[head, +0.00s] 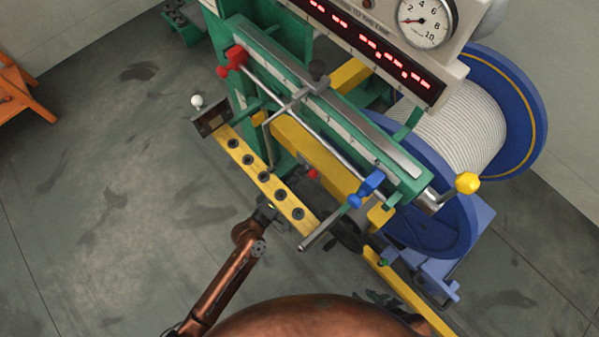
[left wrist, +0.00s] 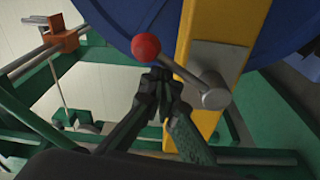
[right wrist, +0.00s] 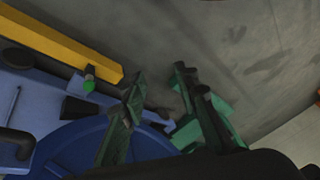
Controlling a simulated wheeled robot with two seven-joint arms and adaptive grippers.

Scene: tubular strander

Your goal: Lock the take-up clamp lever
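A lever with a red ball knob (left wrist: 146,47) shows in the left wrist view. Its grey rod slopes down to the right to a round hub (left wrist: 214,92) on a plate fixed to a yellow upright (left wrist: 222,22). My right gripper (right wrist: 161,80) is open and empty.
The green frame (head: 340,110) carries rods with red (head: 231,60) and blue (head: 368,186) clamps. A yellow bar with holes (head: 262,177) sticks out near my left arm. The blue reel (head: 430,225) stands at right. Open floor (head: 120,180) lies at left.

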